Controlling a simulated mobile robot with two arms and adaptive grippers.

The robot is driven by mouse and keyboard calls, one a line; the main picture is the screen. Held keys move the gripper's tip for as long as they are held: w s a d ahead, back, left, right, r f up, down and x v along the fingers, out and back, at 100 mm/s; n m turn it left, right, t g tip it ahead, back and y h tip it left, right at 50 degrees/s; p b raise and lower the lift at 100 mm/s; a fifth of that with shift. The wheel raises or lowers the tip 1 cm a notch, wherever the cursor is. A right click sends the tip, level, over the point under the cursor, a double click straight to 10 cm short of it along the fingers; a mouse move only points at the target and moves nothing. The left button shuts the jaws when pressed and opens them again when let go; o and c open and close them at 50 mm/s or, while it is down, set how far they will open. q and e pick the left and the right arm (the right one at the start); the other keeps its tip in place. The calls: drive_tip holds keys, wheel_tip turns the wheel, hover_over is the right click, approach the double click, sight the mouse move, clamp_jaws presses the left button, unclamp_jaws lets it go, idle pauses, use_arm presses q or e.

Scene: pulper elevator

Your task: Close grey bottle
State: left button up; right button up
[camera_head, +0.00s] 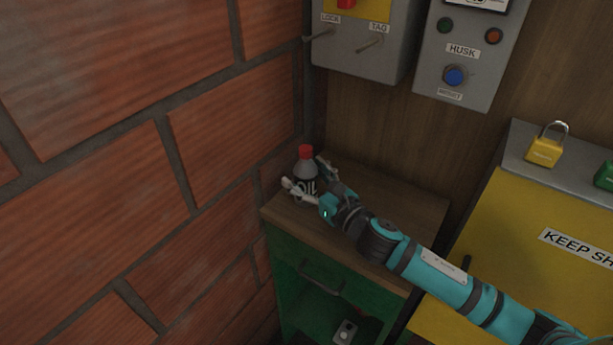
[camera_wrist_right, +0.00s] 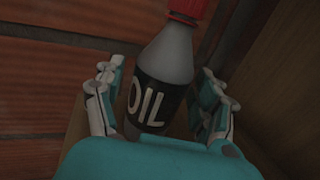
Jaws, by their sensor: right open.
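The grey bottle (camera_head: 305,170) has a red cap (camera_head: 305,151) and a black label reading OIL. It stands on the wooden top of a small green cabinet, in the corner by the brick wall. The cap sits on the bottle's neck; I cannot tell how tight it is. My right gripper (camera_head: 309,178) is open, with one finger on each side of the bottle. In the right wrist view the bottle (camera_wrist_right: 166,75) stands between the open fingers (camera_wrist_right: 163,95), with gaps visible on both sides. Its red cap (camera_wrist_right: 187,8) is cut by the top edge. My left gripper is not in view.
The brick wall (camera_head: 120,150) is close on the left. The cabinet top (camera_head: 400,205) is clear to the right of the bottle. Grey control boxes (camera_head: 365,65) hang above. A yellow box (camera_head: 530,225) with a yellow padlock (camera_head: 544,150) stands at the right.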

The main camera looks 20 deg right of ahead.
drive_tip(key=shift+r, duration=0.25)
drive_tip(key=b+v, duration=0.1)
drive_tip(key=v, duration=0.4)
drive_tip(key=b+v, duration=0.1)
drive_tip(key=v, duration=0.4)
drive_tip(key=shift+s+d+f, duration=0.15)
drive_tip(key=shift+s+f, duration=0.05)
drive_tip(key=shift+s, duration=0.1)
drive_tip(key=shift+s+d+r, duration=0.2)
drive_tip(key=shift+s, duration=0.45)
drive_tip(key=shift+f, duration=0.1)
